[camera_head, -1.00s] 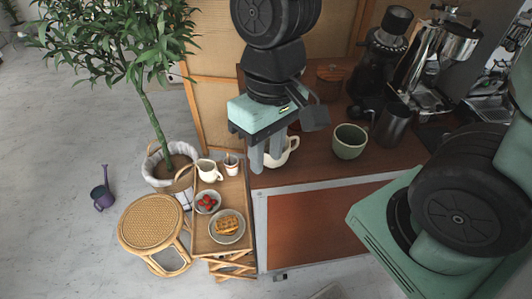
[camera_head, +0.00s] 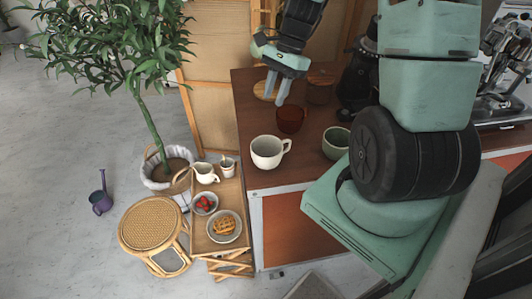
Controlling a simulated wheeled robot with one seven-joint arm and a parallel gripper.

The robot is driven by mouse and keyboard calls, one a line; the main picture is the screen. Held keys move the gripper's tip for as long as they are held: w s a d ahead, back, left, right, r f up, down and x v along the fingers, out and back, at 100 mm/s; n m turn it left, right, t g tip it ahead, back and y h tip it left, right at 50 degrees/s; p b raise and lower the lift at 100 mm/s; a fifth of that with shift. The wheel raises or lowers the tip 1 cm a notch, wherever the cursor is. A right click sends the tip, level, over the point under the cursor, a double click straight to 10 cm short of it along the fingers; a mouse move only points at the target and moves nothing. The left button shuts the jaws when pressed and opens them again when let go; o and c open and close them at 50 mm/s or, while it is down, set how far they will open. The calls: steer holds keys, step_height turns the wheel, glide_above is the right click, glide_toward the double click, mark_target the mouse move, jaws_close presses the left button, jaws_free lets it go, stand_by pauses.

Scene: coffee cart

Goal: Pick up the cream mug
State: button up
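The cream mug (camera_head: 266,152) stands upright near the left front corner of the brown counter, its handle pointing right. My gripper (camera_head: 276,100) is above and behind it in the picture, over the counter near a dark red cup. Its two grey fingers point down with a gap between them, and nothing shows between them. The gripper is apart from the mug, and the mug is fully in view.
A dark red cup (camera_head: 290,119) and a green cup (camera_head: 336,142) stand near the mug. A lidded wooden canister (camera_head: 321,84) and a grinder are behind. A small tray table (camera_head: 231,197) with a pitcher, berries and a waffle stands left of the counter.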

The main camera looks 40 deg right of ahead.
steer(key=p, duration=0.2)
glide_toward(259, 138)
steer(key=x, duration=0.5)
steer(key=shift+s+a, duration=0.2)
steer(key=shift+s, duration=0.15)
steer(key=shift+w+p+x, duration=0.2)
steer(key=shift+p+x, duration=0.25)
steer(key=shift+x, duration=0.85)
steer(key=shift+w+p+x, duration=0.15)
steer(key=shift+p+x, duration=0.3)
steer(key=shift+x, duration=0.85)
steer(key=shift+d, duration=0.15)
jaws_close()
